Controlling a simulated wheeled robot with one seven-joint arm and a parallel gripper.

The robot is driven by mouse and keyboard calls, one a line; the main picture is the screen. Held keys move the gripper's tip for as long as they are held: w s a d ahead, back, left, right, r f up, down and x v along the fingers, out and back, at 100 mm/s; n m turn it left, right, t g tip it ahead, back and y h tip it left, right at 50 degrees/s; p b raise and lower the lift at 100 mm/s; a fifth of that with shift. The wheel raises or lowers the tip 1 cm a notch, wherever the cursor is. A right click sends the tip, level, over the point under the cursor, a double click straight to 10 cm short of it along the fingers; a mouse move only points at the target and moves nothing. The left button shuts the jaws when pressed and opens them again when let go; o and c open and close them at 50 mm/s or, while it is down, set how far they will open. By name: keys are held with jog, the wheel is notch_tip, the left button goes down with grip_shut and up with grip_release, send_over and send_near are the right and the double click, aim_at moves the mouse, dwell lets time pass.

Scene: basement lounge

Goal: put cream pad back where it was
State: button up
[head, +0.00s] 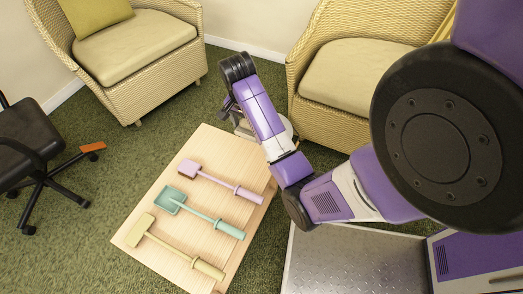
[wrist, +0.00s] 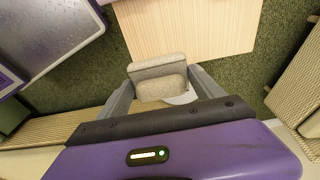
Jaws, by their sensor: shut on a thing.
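The cream pad (wrist: 160,88) is between the two grey fingers of my gripper (wrist: 162,92) in the wrist view. My gripper is shut on it, and the pad is clear of the table edge in that picture. A white curved piece beside the pad is partly covered, and I cannot tell what it belongs to. In the head view my gripper (head: 243,124) is beyond the far end of the pale wooden table (head: 222,155), mostly hidden by my arm. The table also shows in the wrist view (wrist: 190,30).
Pink (head: 189,169), teal (head: 170,199) and yellow (head: 141,228) long-handled tools lie on the table. Wicker armchairs stand at the back left (head: 123,53) and back right (head: 352,79). A dark office chair (head: 28,140) is at left. Green carpet lies between.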

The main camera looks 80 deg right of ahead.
jog(key=b, duration=0.5)
send_over(253, 162)
jog(key=f, duration=1.5)
jog(key=shift+a, duration=0.2)
jog(key=shift+f+b, duration=0.55)
jog(key=shift+f, duration=1.95)
jog(key=shift+w, duration=0.1)
jog(key=o, duration=1.3)
